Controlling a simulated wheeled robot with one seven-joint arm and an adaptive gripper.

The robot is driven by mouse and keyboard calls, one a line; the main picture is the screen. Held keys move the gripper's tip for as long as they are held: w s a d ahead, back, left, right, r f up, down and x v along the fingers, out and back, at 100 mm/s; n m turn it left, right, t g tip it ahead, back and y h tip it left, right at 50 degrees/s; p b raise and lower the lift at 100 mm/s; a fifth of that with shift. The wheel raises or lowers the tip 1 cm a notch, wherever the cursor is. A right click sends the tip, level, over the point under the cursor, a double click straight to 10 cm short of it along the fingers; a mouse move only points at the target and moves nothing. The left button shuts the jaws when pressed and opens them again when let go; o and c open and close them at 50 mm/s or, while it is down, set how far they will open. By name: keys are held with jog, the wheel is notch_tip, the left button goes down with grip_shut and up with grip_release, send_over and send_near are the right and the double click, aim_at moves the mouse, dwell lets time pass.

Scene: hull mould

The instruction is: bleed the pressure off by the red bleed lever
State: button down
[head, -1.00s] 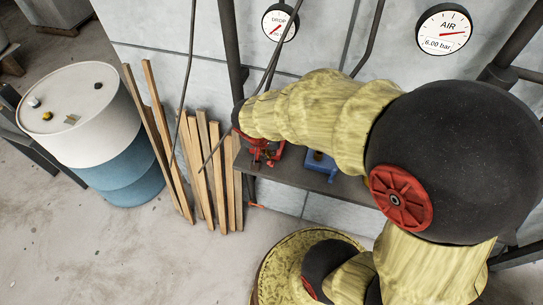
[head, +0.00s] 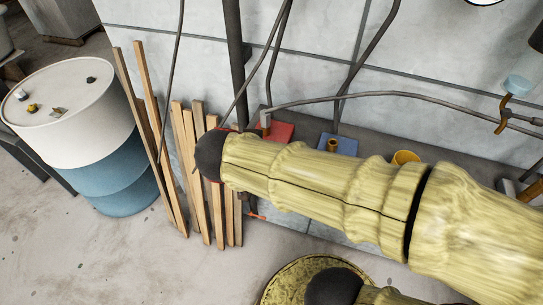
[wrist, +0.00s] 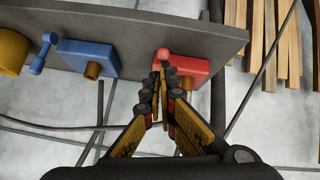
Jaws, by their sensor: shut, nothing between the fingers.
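The red valve block (wrist: 187,68) is on the dark shelf plate, with its red bleed lever's rounded knob (wrist: 162,55) showing in the wrist view. My gripper (wrist: 165,72) is shut and empty, its fingertips right at the knob. I cannot tell whether they touch it. In the head view the red block (head: 278,131) shows behind my arm, while its lever and my gripper are hidden there.
A blue block with a blue lever (wrist: 85,58) and a yellow round part (wrist: 12,52) sit along the same shelf (wrist: 135,25). Dark hoses cross nearby. Wooden planks (head: 205,180) and a white-and-blue drum (head: 85,130) stand at the left.

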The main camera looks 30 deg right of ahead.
jog(key=shift+s+a+f+b, duration=0.25)
jog(key=shift+a+f+b, duration=0.2)
jog(key=shift+b, duration=0.8)
jog(key=shift+s+a+f+b, duration=0.1)
jog(key=shift+s+a+b, duration=0.05)
jog(key=shift+b, duration=0.35)
